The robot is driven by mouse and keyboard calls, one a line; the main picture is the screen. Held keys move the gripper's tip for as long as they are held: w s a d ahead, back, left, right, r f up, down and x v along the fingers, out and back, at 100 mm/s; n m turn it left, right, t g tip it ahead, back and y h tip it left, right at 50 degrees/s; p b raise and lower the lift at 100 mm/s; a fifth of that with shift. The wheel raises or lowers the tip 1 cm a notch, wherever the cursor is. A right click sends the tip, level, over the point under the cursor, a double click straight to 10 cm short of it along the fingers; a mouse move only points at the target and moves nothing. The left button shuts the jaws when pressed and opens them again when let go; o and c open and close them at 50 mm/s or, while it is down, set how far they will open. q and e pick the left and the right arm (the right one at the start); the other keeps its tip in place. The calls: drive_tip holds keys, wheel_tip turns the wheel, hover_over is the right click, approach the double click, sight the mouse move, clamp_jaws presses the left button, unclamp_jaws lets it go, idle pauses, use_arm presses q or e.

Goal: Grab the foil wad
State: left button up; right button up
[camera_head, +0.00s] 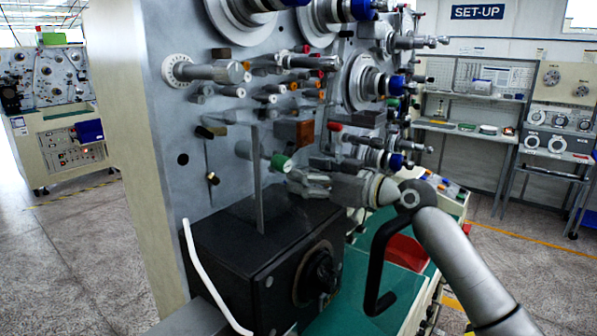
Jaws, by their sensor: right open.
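My right arm comes in from the lower right. My right gripper (297,183) is open in front of the grey winding machine panel (168,130), just above the black box (225,235). Its fingers point left, close to the green-tipped spindle (281,163). I cannot make out a foil wad in this view; it may be hidden or too small to tell. Nothing is clearly seen between the fingers. My left gripper is not in view.
Several spindles and rollers stick out of the panel around and above the gripper. A thin upright grey bar (257,185) stands left of the fingers. A white tube (200,270) runs beside the box. A red bin (405,250) lies below my arm. Open floor (490,265) is at right.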

drive_tip(key=shift+w+a, duration=0.2)
drive_tip(key=shift+a, duration=0.05)
drive_tip(key=c, duration=0.9)
drive_tip(key=shift+o, duration=0.2)
